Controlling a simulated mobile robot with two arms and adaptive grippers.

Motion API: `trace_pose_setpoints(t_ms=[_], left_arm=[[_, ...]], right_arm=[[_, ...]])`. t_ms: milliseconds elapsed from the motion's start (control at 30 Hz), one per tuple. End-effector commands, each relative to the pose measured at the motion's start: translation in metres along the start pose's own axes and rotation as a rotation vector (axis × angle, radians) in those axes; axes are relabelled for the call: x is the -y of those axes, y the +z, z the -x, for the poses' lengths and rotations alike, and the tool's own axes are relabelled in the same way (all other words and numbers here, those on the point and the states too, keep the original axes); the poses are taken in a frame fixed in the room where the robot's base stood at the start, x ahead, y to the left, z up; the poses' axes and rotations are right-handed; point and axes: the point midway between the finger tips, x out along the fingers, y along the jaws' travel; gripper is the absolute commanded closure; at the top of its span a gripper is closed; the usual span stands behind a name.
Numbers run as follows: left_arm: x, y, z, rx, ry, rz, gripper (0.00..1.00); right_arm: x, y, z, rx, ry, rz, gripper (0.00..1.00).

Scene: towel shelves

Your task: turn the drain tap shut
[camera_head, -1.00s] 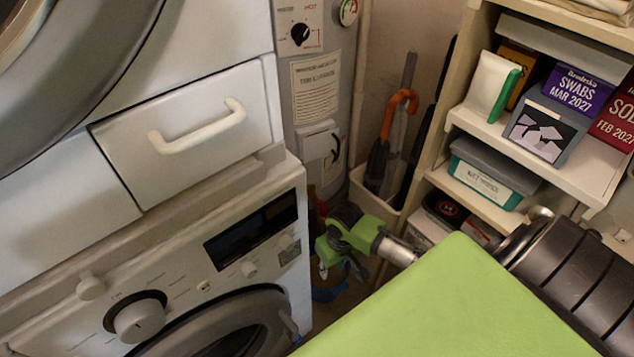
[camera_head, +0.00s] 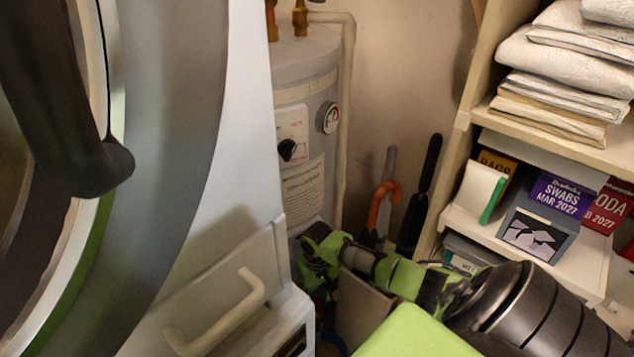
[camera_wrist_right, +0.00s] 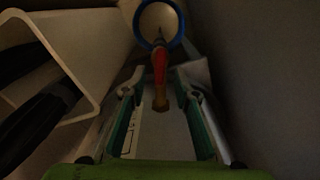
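The drain tap shows only in the right wrist view, as a red lever (camera_wrist_right: 159,62) with a brass-coloured end (camera_wrist_right: 161,96). It lies between and just ahead of the fingertips of my right gripper (camera_wrist_right: 160,92). The two fingers are spread, with a gap on each side of the tap, and no contact is visible. In the head view my right gripper (camera_head: 318,250) is low in front of the grey water heater (camera_head: 305,62). The tap is hidden there. The wrist view is dark. My left gripper is not in view.
A blue-rimmed round thing (camera_wrist_right: 158,8) shows beyond the tap. A pale bin (camera_wrist_right: 70,45) with dark items is at left in the wrist view. The white machine (camera_head: 190,270) stands left of the heater. Shelves (camera_head: 450,150) with towels (camera_head: 565,65) and boxes stand right.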

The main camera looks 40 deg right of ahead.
Motion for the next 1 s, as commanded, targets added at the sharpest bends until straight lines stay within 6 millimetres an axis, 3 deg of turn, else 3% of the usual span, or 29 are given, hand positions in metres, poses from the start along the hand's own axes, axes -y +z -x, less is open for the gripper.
trace_pose_setpoints(t_ms=[100, 300, 667, 700, 800, 1000], left_arm=[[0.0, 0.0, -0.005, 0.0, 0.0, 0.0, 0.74], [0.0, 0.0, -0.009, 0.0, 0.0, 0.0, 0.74], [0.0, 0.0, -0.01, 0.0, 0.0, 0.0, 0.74], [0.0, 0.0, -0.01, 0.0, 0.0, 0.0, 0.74], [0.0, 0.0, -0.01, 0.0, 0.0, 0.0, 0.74], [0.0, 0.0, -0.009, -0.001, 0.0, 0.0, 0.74]], right_arm=[[0.0, 0.001, -0.025, 0.003, 0.0, -0.001, 0.72], [0.001, 0.0, -0.047, 0.0, -0.001, 0.001, 0.72], [0.0, 0.0, -0.053, 0.0, 0.0, 0.002, 0.72], [0.0, 0.0, -0.053, 0.0, 0.0, 0.002, 0.75], [0.0, 0.0, -0.053, 0.0, 0.0, 0.002, 1.0], [0.0, 0.0, -0.053, 0.0, 0.0, 0.001, 1.0]])
